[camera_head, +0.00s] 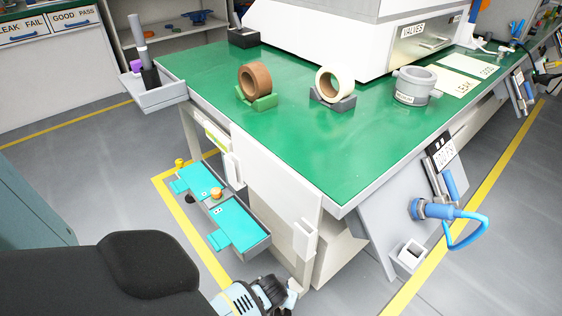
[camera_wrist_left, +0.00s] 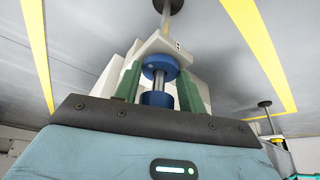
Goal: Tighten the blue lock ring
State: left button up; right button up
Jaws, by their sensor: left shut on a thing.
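My left gripper (camera_wrist_left: 160,85) fills the lower wrist view. Its green finger pads stand on both sides of a blue ring-like part (camera_wrist_left: 158,66) on a metal shaft, and it is shut on this part. I cannot tell whether this is the lock ring. In the head view, my left gripper (camera_head: 284,292) is low at the bottom edge, by the bench leg; the held part cannot be made out there. A blue coupling (camera_head: 420,208) with a blue hose (camera_head: 470,230) sits on the bench's right-hand side panel, well apart from the gripper. My right gripper is not in view.
The green bench top (camera_head: 330,165) holds a brown tape roll (camera_head: 246,79), a cream tape roll (camera_head: 323,82) and a grey cylindrical fitting (camera_head: 408,88). Cyan trays (camera_head: 237,222) jut from the bench's left side, near my arm. The top's front corner is bare.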

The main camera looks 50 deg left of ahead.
pick_arm(q)
jog(key=m, duration=0.1)
jog(key=m+h, duration=0.1)
jog(key=m, duration=0.1)
jog(key=shift+a+m+p, duration=0.25)
jog(key=shift+m+p, duration=0.15)
jog(key=shift+a+f+m+h, duration=0.1)
jog(key=shift+m+h, duration=0.5)
jog(key=shift+m, duration=0.4)
jog(key=shift+m+h+b, duration=0.3)
jog(key=shift+m+b, duration=0.15)
jog(key=shift+m, duration=0.35)
jog(key=shift+a+f+m+h+b, duration=0.1)
jog(key=shift+m+h+b, duration=0.4)
jog(key=shift+m, duration=0.5)
jog(key=m+b, duration=0.2)
jog(key=shift+a+m+g+h, duration=0.1)
jog(key=shift+m+g+h, duration=0.2)
jog(key=m+b, duration=0.2)
jog(key=m, duration=0.1)
jog(key=shift+w+g+h+b, duration=0.15)
jog(key=shift+g+h+b, duration=0.15)
jog(key=shift+g+h, duration=0.1)
jog(key=shift+m, duration=0.4)
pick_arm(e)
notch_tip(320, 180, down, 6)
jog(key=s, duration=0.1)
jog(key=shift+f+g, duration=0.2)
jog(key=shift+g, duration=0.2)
